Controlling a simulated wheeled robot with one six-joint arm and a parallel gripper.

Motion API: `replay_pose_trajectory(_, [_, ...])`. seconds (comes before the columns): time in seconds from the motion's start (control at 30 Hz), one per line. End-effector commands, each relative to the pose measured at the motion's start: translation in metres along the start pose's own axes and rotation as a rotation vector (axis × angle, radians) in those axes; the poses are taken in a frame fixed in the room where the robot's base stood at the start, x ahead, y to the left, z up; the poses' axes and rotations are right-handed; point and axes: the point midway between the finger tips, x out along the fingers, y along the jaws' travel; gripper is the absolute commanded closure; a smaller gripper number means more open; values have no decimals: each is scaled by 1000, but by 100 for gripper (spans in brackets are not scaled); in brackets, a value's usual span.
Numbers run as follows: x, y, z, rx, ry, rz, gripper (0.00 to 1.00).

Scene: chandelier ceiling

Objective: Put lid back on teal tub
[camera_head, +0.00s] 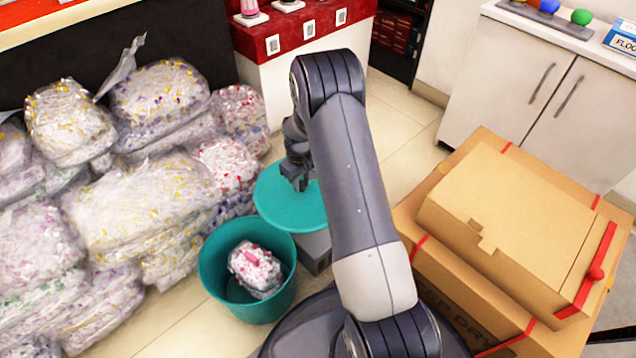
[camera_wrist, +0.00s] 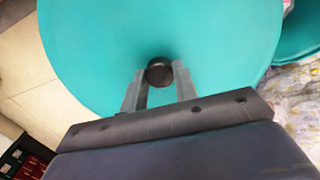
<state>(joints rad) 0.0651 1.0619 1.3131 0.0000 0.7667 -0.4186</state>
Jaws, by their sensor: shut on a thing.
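The teal tub (camera_head: 262,305) stands open on the floor, with a clear bag of pink, white and red pieces (camera_head: 257,267) inside. The round teal lid (camera_head: 277,205) is up behind the tub in the head view, apart from its rim as far as I can tell. My gripper (camera_head: 298,180) is over the lid, shut on the lid's dark round knob. In the wrist view the knob (camera_wrist: 159,71) sits between the fingertips of my gripper (camera_wrist: 160,84), and the lid (camera_wrist: 100,50) fills most of the picture. A piece of the tub (camera_wrist: 300,30) shows at the right edge.
Clear bags of coloured pieces (camera_head: 140,205) are piled left of the tub. A grey box (camera_head: 315,250) is behind the tub at its right. Stacked cardboard boxes (camera_head: 515,220) stand at the right. White cabinets (camera_head: 530,95) are behind. Tiled floor (camera_head: 405,110) is clear toward the back.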

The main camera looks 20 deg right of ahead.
Motion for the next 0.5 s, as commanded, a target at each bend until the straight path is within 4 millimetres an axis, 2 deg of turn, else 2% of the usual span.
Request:
replay_pose_trajectory(0.03, [-14, -14, -1, -1, 3, 1, 98])
replay_pose_trajectory(0.2, [-43, -59, 4, 6, 0, 0, 98])
replay_pose_trajectory(0.5, [-25, -156, 13, -186, -3, -1, 98])
